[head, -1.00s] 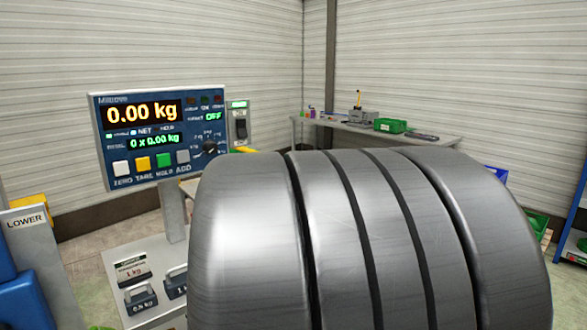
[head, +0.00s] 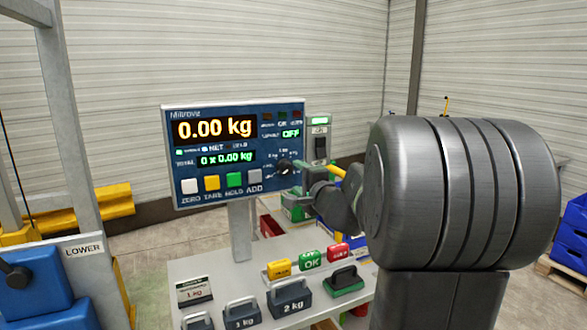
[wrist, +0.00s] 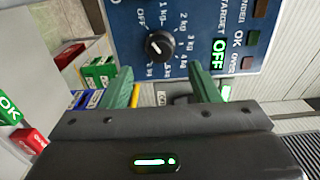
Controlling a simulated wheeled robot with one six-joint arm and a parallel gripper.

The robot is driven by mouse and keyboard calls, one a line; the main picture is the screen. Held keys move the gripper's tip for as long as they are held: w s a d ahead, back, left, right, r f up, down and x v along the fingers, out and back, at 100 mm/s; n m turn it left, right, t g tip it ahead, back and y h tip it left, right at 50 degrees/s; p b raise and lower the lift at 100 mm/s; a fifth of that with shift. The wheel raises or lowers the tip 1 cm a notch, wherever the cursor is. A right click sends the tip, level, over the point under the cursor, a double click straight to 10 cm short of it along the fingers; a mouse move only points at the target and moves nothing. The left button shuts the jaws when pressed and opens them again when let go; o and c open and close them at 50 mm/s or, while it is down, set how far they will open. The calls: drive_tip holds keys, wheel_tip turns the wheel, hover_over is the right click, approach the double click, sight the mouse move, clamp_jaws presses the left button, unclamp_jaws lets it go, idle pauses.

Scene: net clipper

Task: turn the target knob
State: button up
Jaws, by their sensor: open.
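The target knob (head: 285,167) is a round black dial at the lower right of the blue scale panel (head: 183,152). In the wrist view the knob (wrist: 160,45) has a white mark and is ringed by OFF and kg labels. The green target readout (wrist: 219,54) says OFF. My gripper (head: 298,178) is close to the knob on its right in the head view. In the wrist view its two green fingers (wrist: 164,78) are apart with nothing between them. The knob appears beyond the tips, between their lines; contact does not show.
A grey switch box (head: 319,140) stands right of the panel. Below, a pale table (head: 210,268) carries several weights and coloured blocks, including a 2 kg weight (head: 289,299). A post (head: 240,230) holds the panel up. A LOWER sign (head: 84,249) is at left.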

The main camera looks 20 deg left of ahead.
sight(288, 170)
drive_tip(key=p+x, duration=0.1)
drive_tip(key=x, duration=0.6)
drive_tip(key=shift+p, duration=0.3)
drive_tip(key=shift+s+d, duration=0.1)
drive_tip(key=c, duration=1)
